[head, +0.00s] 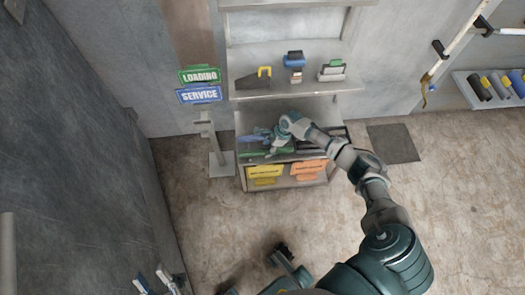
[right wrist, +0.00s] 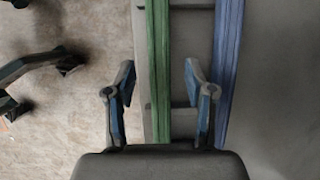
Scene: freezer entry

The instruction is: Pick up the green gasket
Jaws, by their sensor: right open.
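The green gasket (head: 252,154) is a long thin strip on the lower shelf of the rack. In the right wrist view the green gasket (right wrist: 158,65) runs lengthwise between my right gripper's fingers, nearer the left one. My right gripper (head: 277,147) is over the lower shelf. In the right wrist view the right gripper (right wrist: 160,95) is open, with visible gaps on both sides of the green strip. My left gripper (head: 283,255) is low in the head view, over the floor and away from the rack; its finger opening is too small to judge.
A blue strip (right wrist: 230,55) runs beside the green one, partly behind my right finger. The shelf above (head: 325,91) holds several small items. Yellow (head: 265,174) and orange (head: 309,172) labels are on the rack front. A grey post (head: 218,160) stands left of it. The floor in front is open.

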